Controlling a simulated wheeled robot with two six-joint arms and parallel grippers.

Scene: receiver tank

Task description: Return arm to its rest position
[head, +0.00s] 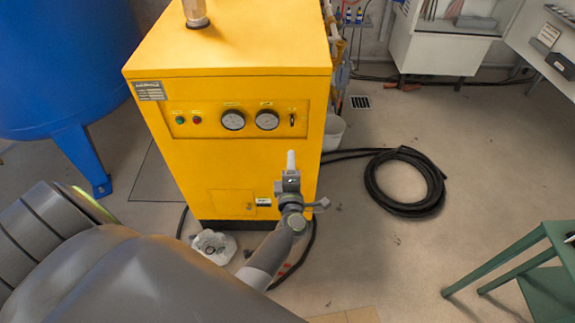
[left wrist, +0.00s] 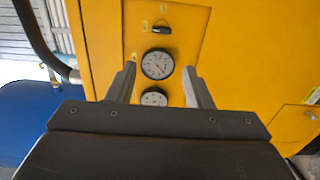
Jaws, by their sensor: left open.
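My left arm reaches in from the lower left of the head view, and its left gripper (head: 291,160) is in front of the lower right of the yellow cabinet (head: 210,150). In the left wrist view the two fingers of this gripper (left wrist: 162,76) stand apart with nothing held between them. The gap faces the cabinet's control panel, with a round gauge (left wrist: 157,64) showing between the fingers and a second gauge (left wrist: 154,97) partly hidden below it. A small black switch (left wrist: 162,30) is above them. My right gripper is not in view.
A blue tank (head: 60,70) stands at the left on a blue leg. A coiled black hose (head: 435,185) lies on the floor right of the cabinet. A green table (head: 545,240) is at the lower right. A crumpled white object (head: 214,245) lies at the cabinet's foot.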

